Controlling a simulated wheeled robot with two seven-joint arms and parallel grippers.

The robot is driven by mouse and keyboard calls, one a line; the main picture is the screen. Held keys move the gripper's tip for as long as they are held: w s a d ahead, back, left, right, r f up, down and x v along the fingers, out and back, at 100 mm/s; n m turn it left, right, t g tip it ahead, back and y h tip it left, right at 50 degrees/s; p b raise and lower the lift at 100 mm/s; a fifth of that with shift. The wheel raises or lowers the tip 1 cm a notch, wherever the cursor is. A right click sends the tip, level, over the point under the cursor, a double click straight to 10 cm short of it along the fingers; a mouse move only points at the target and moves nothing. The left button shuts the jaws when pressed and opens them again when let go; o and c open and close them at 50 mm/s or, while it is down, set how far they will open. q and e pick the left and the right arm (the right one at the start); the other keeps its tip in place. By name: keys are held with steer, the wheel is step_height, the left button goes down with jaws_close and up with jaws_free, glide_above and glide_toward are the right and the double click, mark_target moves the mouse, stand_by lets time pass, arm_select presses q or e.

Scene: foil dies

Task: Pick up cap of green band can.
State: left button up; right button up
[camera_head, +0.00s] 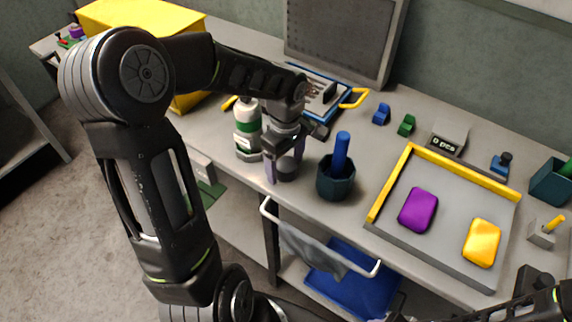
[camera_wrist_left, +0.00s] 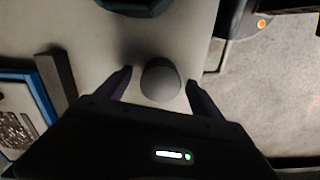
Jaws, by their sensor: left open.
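The green band can (camera_head: 247,128), white with a green band, stands upright on the bench, left of my left gripper and partly behind its arm. My left gripper (camera_head: 285,172) points down at the bench with its jaws open. A dark grey round piece that looks like the cap (camera_head: 288,170) is low between the fingers. In the left wrist view this cap (camera_wrist_left: 160,80) is a plain disc between the two fingertips (camera_wrist_left: 158,88), with a visible gap on each side. Only a dark part of my right arm shows at the lower right of the head view; its gripper is not visible.
A dark pot (camera_head: 336,184) with a blue handle stands close right of the gripper. A grey tray (camera_head: 390,228) with a yellow edge holds purple and yellow blocks. A blue-framed board (camera_head: 335,104) lies behind the gripper. The bench's front edge is close by.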

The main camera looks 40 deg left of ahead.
mark_target(285, 163)
arm_select(q)
steer(key=shift+f, duration=0.15)
steer(key=shift+c, duration=0.3)
steer(key=c, duration=1.3)
steer(key=shift+c, duration=0.2)
step_height(285, 163, up, 10)
steer(key=shift+r+b, duration=0.1)
steer(key=shift+b, duration=0.4)
